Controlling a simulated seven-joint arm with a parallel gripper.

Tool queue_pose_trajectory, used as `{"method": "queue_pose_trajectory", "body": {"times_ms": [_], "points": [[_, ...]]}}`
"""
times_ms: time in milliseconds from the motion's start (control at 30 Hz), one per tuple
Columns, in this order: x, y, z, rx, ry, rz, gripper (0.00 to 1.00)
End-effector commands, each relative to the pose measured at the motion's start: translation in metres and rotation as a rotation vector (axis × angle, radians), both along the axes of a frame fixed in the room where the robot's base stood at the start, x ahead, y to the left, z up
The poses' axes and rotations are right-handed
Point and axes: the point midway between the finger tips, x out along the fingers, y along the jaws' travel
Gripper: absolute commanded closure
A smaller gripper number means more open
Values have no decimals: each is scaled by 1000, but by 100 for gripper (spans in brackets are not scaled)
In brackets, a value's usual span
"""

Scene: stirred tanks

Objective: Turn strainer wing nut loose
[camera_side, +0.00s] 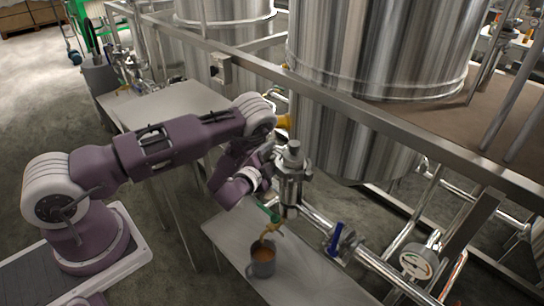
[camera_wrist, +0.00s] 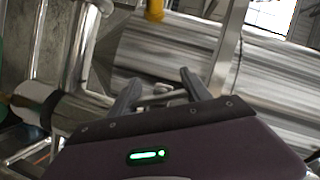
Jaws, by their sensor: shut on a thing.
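The steel strainer (camera_side: 291,178) stands upright on the pipework below the large tank in the side view. My gripper (camera_side: 268,157) is at its left side, and its fingers are small and partly hidden there. In the wrist view my gripper (camera_wrist: 160,85) has its two grey fingers on either side of a small metal piece (camera_wrist: 165,91), which looks like the wing nut. The gripper is shut on it. The wing nut cannot be made out in the side view.
A tap with a green handle (camera_side: 268,211) is just below my wrist, over a grey mug (camera_side: 262,263) on a steel table (camera_side: 300,287). A blue-handled valve (camera_side: 335,238) and a gauge (camera_side: 416,262) are at the right. A steel rail (camera_side: 345,110) crosses above.

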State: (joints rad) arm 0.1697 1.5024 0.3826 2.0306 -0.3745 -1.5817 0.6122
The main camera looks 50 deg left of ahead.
Motion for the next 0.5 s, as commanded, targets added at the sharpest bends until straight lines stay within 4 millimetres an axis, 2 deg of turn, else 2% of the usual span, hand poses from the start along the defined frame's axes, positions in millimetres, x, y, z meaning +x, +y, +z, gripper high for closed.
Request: {"method": "queue_pose_trajectory", "body": {"times_ms": [500], "points": [[1,-1,0,-37,-2,-3,84]]}}
